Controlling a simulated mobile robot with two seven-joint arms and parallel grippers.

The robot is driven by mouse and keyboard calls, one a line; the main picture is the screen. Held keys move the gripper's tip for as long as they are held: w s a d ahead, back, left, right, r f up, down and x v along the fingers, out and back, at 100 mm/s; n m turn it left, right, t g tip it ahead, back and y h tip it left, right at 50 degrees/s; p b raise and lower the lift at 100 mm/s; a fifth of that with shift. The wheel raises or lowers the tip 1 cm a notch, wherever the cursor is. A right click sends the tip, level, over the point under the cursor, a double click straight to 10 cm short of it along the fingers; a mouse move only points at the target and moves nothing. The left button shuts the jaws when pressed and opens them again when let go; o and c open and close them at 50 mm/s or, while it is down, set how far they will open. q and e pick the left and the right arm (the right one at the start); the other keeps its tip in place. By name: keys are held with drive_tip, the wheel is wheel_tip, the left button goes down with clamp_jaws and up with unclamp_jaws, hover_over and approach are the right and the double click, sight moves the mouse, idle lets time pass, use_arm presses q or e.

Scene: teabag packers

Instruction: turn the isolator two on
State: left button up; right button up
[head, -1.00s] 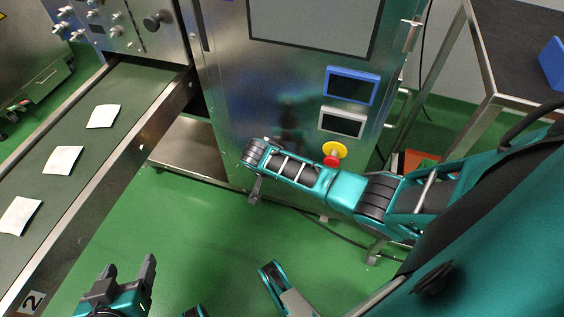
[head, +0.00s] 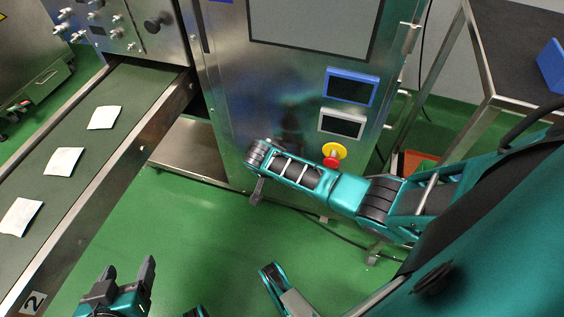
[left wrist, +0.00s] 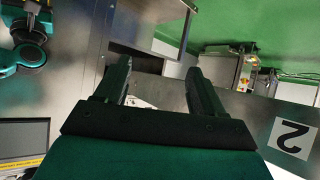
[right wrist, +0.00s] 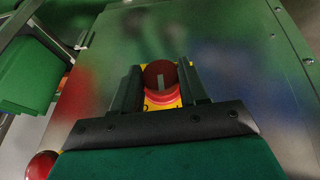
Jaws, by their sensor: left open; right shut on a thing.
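The isolator (right wrist: 163,84), a round red knob with a pale line on a yellow plate, sits on the steel cabinet (head: 262,90). In the right wrist view it lies between the fingers of my right gripper (right wrist: 161,76), which is shut on it. The pale line stands nearly upright in that view. In the head view my right arm hides the isolator. My left gripper (head: 131,268) is open and empty over the green floor, low in the head view; it also shows in the left wrist view (left wrist: 158,66). No number is readable on the isolator.
A red stop button on a yellow disc (head: 332,157) is on the cabinet beside my right arm. A conveyor (head: 80,185) with several white teabags and a "2" label (head: 33,303) runs along the left. A dark-topped table (head: 510,45) stands at the right.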

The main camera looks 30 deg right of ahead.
use_arm(q)
drive_tip(key=shift+r, duration=0.2)
use_arm(e)
drive_tip(key=shift+s, duration=0.1)
use_arm(q)
drive_tip(key=shift+a+p, duration=0.1)
drive_tip(key=shift+p, duration=0.3)
use_arm(e)
drive_tip(key=t+y, duration=0.2)
drive_tip(key=m+t+y, duration=0.1)
drive_tip(key=t+y, duration=0.1)
drive_tip(key=t, duration=0.1)
drive_tip(key=s+d+m+t+y, duration=0.1)
drive_tip(key=t+y, duration=0.1)
drive_tip(key=t, duration=0.1)
drive_tip(key=shift+f+y, duration=0.3)
drive_tip(key=shift+f, duration=0.05)
drive_tip(key=shift+a, duration=0.1)
use_arm(q)
drive_tip(key=shift+s, duration=0.1)
use_arm(e)
drive_tip(key=o, duration=1.1)
drive_tip(key=shift+r, duration=0.1)
drive_tip(key=shift+c, duration=0.2)
